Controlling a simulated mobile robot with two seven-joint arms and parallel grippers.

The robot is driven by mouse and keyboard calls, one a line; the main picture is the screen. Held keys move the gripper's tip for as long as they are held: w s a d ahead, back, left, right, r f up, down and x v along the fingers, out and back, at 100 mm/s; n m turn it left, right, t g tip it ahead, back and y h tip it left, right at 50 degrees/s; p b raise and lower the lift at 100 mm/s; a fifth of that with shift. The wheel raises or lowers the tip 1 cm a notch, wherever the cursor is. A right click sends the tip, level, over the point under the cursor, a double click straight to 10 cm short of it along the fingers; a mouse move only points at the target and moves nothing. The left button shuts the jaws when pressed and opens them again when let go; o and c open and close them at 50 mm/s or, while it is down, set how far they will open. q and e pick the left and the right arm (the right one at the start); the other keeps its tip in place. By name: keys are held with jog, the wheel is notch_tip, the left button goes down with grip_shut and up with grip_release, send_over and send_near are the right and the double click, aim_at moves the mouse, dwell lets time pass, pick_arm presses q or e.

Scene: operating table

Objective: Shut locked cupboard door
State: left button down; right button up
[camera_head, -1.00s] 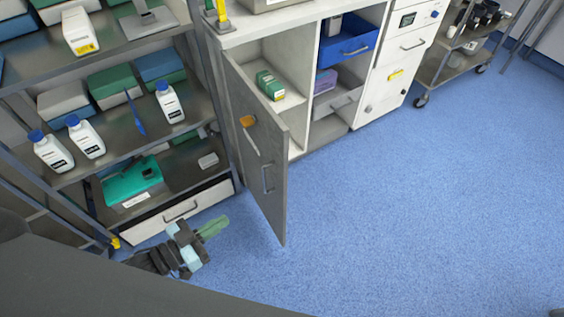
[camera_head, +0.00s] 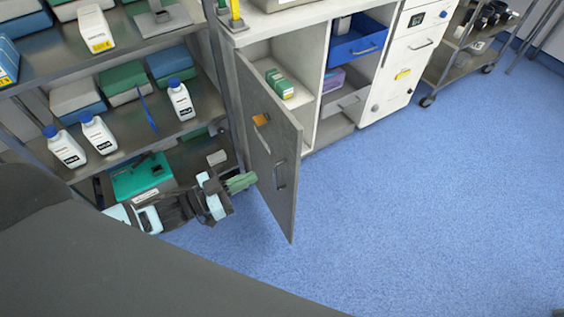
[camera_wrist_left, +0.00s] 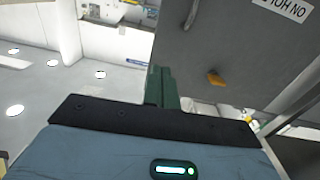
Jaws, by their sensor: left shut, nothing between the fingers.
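The grey cupboard door (camera_head: 268,150) stands open in the head view, swung out from the white cupboard (camera_head: 300,75). It carries a grey handle (camera_head: 279,175) and an orange-yellow lock piece (camera_head: 261,119). My left gripper (camera_head: 240,182) is shut and empty, with green fingers, just left of the door's outer face at about handle height. I cannot tell whether the fingertips touch the door. In the left wrist view the shut green fingers (camera_wrist_left: 161,86) point up beside the door panel (camera_wrist_left: 215,60), which shows the orange piece (camera_wrist_left: 216,79). My right gripper is not in view.
A metal shelf rack (camera_head: 110,150) with white bottles (camera_head: 99,132), boxes and a teal case (camera_head: 142,177) stands left of the door, close to my left arm. Green boxes (camera_head: 280,84) sit inside the cupboard. The blue floor (camera_head: 430,200) to the right is clear.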

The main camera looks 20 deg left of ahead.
aim_at(293, 159)
pick_arm(q)
jog(key=x, duration=1)
jog(key=shift+d, duration=0.1)
